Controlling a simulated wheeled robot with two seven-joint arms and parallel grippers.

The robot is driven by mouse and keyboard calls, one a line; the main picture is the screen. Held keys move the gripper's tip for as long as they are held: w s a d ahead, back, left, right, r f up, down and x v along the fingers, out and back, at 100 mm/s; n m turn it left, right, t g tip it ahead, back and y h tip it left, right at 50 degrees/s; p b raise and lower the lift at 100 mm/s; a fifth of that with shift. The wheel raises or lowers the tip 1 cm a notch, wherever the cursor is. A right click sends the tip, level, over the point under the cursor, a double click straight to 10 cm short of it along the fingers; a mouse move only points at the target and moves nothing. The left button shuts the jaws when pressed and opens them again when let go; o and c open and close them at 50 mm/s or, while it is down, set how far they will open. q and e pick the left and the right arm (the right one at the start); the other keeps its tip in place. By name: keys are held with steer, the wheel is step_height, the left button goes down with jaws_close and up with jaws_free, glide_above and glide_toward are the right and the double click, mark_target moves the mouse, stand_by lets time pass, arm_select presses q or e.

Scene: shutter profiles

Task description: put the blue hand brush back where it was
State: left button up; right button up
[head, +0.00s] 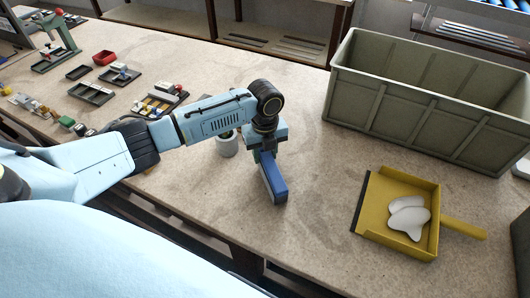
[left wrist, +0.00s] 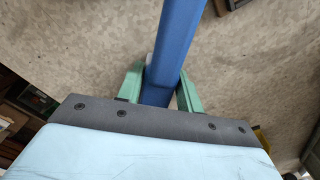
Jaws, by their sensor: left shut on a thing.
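The blue hand brush (head: 272,183) is in my left gripper (head: 262,153), over the middle of the table. In the left wrist view the brush (left wrist: 178,42) runs up between the two green fingers of the gripper (left wrist: 160,88), which are shut on it. The brush's far end points toward the front edge of the table in the head view. I cannot tell whether the brush touches the table. My right gripper is not in view.
A yellow dustpan (head: 371,205) holding white pieces lies at the right. A large grey-green crate (head: 400,115) stands behind it. A grey cup (head: 228,146) stands just left of my gripper. Small trays and parts, including a red bin (head: 104,58), lie at the left.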

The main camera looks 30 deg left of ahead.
arm_select(q)
steer(key=shift+f, duration=0.15)
steer(key=o, duration=0.9)
step_height(320, 180, up, 12)
steer(key=shift+r+p, duration=0.25)
steer(key=shift+p, duration=0.1)
